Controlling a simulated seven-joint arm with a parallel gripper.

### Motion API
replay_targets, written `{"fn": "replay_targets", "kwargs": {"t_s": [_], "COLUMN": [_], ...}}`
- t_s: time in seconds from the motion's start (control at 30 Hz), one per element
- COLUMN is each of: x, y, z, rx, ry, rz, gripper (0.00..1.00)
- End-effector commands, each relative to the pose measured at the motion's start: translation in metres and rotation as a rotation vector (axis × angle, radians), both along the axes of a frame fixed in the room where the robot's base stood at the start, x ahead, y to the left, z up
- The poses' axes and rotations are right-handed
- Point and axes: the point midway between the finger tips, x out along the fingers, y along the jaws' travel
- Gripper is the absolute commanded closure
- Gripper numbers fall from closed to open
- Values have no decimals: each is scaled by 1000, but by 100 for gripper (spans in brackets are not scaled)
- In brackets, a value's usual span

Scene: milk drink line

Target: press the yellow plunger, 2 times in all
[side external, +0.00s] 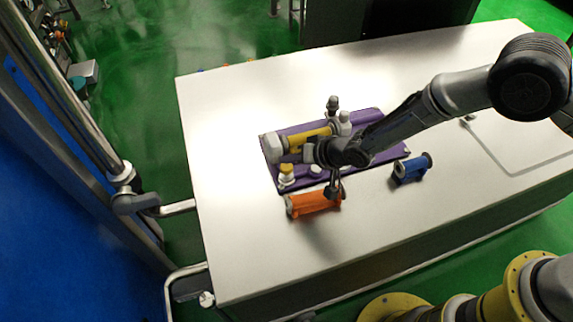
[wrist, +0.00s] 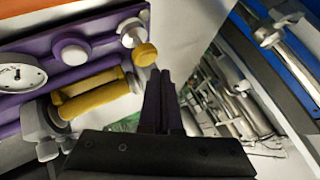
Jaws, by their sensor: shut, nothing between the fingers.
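The yellow plunger (side external: 286,169) is a round yellow knob on a white base near the left end of the purple panel (side external: 265,152). In the wrist view the yellow plunger (wrist: 145,55) shows in full, just above and left of my fingertips. My gripper (side external: 291,158) is shut and empty, beside the plunger in the side view. Its dark fingers (wrist: 160,74) end close to the knob in the wrist view. A narrow gap shows between them there; I see no contact. My gripper's height over the knob is hard to judge.
A yellow cylinder (wrist: 95,100) with pale ends lies along the panel close to my gripper. A white button (wrist: 70,51) and a gauge (wrist: 18,74) sit nearby. An orange spool (side external: 313,203) and a blue spool (side external: 412,168) stand in front. The white tabletop (side external: 240,240) is clear at front left.

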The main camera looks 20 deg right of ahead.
Motion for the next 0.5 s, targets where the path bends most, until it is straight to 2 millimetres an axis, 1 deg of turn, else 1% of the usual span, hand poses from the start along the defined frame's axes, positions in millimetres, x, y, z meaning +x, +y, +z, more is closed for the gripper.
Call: {"fn": "replay_targets", "kwargs": {"t_s": [0.3,0.5], "x": [0,0], "y": [0,0], "z": [-8,-8], "rx": [-1,0], "ry": [1,0], "rz": [0,0], "gripper": [100,100]}}
